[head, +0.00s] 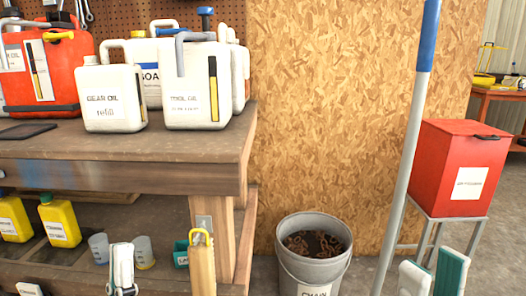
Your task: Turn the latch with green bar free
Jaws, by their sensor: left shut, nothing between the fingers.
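I cannot make out a latch with a green bar in the head view. My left gripper (122,250) is white and stands upright at the bottom left, in front of the bench's lower shelf. Its fingers are together and hold nothing. My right gripper (434,270) is at the bottom right edge, in front of the concrete floor. Its two white fingers stand apart, one with a teal face, and nothing shows between them. The lower parts of both grippers are cut off by the frame.
A wooden workbench (215,145) fills the left, bearing white jugs (115,100) and a red can (72,62). A bucket of chain (312,272), a blue-topped pole (405,150) and a red box (450,165) stand to the right.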

